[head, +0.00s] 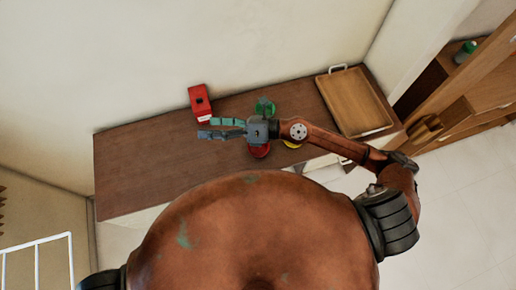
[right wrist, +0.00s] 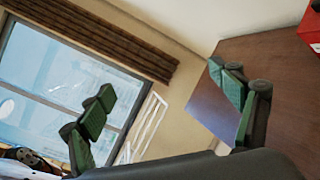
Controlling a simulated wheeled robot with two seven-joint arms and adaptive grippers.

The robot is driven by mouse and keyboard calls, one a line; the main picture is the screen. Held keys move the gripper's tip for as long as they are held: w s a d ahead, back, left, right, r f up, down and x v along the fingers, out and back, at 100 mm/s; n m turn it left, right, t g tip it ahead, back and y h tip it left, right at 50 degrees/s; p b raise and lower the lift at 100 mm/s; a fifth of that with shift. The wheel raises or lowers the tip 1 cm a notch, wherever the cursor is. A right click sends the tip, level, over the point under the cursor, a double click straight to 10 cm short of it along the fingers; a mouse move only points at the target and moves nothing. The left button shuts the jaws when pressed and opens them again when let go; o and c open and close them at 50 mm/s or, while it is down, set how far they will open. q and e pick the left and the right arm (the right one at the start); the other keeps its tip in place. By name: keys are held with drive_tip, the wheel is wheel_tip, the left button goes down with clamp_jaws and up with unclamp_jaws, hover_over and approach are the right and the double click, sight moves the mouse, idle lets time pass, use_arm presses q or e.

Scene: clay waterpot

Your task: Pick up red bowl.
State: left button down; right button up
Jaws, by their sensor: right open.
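A red bowl (head: 259,151) sits on the brown counter (head: 140,175), partly hidden under my right gripper's body. My right gripper (head: 203,128) is open and empty, with its fingers pointing left over the counter, past the bowl. In the right wrist view the two green-padded fingers of my right gripper (right wrist: 163,82) stand wide apart with nothing between them. The bowl does not show in that view. My left gripper is not in view.
A green item (head: 264,107) and a yellow item (head: 291,144) are close to the right gripper and arm. A red box (head: 200,102) stands at the back near the wall. A wooden tray (head: 355,103) lies at the right end. The counter's left part is clear.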

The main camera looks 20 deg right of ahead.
wheel_tip(320, 180, down, 8)
drive_tip(key=s+d+n+g+h, duration=0.1)
drive_tip(key=s+n+g+h, duration=0.1)
drive_tip(key=n+g+h, duration=0.15)
drive_tip(key=n+h, duration=0.5)
drive_tip(key=h, duration=0.4)
approach(256, 149)
drive_tip(key=shift+m+g, duration=0.25)
drive_tip(key=shift+g, duration=0.1)
drive_tip(key=p+x, duration=0.1)
drive_tip(key=x, duration=0.2)
drive_tip(key=p+x, duration=0.1)
drive_tip(key=x, duration=0.2)
drive_tip(key=shift+w+a+f, duration=0.15)
drive_tip(key=shift+w+a, duration=0.05)
drive_tip(key=shift+w, duration=0.05)
drive_tip(key=c, duration=1.2)
